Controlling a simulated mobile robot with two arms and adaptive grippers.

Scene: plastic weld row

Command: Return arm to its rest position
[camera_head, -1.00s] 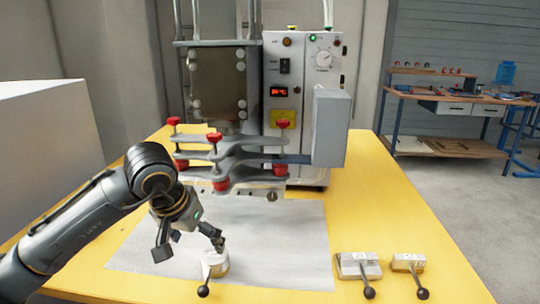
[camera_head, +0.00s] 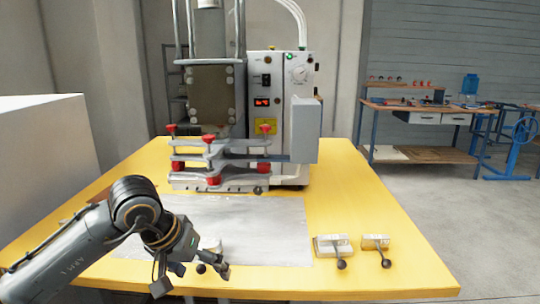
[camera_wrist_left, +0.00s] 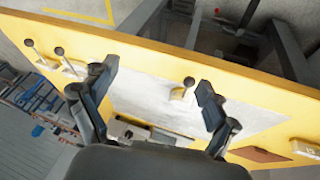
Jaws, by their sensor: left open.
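My left arm comes in from the left over the front of the yellow table (camera_head: 360,215). My left gripper (camera_head: 192,280) is low at the table's front left, its fingers spread apart and empty. In the left wrist view the gripper (camera_wrist_left: 150,95) also shows open with nothing between the fingertips. A small pale block with a black-knobbed lever (camera_head: 208,255) stands on the grey mat (camera_head: 262,225), partly hidden behind the gripper. It also shows in the wrist view (camera_wrist_left: 184,92), apart from the fingers. My right gripper is not in view.
The welding machine (camera_head: 282,130) with red-knobbed clamp plates (camera_head: 215,160) stands at the table's back. Two lever blocks, one (camera_head: 333,246) left of the other (camera_head: 376,243), sit front right. A white box (camera_head: 45,165) is at left. A workbench (camera_head: 430,120) stands far right.

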